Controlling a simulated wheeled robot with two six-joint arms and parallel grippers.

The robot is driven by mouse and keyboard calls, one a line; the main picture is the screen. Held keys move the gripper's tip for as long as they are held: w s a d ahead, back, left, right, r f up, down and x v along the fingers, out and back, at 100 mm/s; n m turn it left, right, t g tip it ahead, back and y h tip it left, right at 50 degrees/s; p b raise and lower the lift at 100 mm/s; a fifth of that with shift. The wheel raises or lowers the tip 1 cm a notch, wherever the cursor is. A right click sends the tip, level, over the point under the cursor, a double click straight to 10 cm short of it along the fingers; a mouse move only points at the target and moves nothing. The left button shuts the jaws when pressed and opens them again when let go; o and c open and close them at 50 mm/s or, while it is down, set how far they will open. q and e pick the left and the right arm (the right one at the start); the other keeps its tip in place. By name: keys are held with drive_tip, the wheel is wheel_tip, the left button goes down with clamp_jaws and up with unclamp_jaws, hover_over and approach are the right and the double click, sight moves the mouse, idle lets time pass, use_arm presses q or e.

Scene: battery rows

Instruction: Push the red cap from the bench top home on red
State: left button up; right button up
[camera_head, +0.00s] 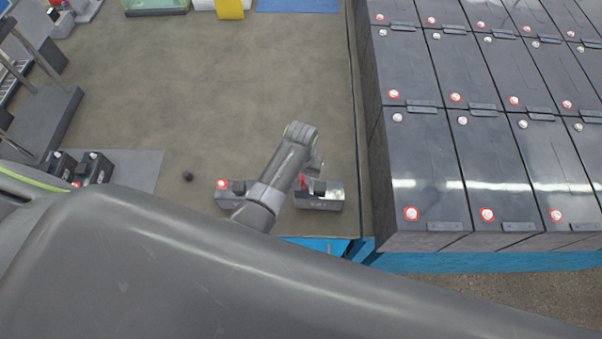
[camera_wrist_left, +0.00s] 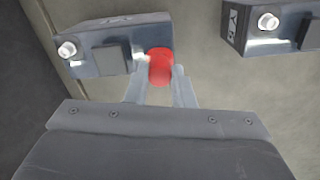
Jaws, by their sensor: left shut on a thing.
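A small battery (camera_head: 320,203) stands near the bench's front edge, partly behind my arm; it also shows in the left wrist view (camera_wrist_left: 110,58). It has a dark block in its middle and a bare metal post (camera_wrist_left: 67,50) at one end. My left gripper (camera_head: 304,180) is shut on the red cap (camera_wrist_left: 160,67) at the battery's other end. The fingers hide the spot under the cap, so I cannot tell whether it touches a post. The cap shows as a red patch in the head view (camera_head: 303,184). My right gripper is not in view.
A second small battery (camera_head: 228,193) with a red-ringed post stands to the left, partly behind my arm. A black cap (camera_head: 187,176) lies on the bench. Rows of large batteries (camera_head: 425,165) fill the right side.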

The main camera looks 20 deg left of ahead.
use_arm(q)
drive_tip(key=shift+f, duration=0.5)
idle(0.8)
drive_tip(key=o, duration=1)
drive_tip(key=shift+o, duration=0.4)
drive_tip(key=o, duration=0.4)
drive_tip(key=shift+r, duration=3.55)
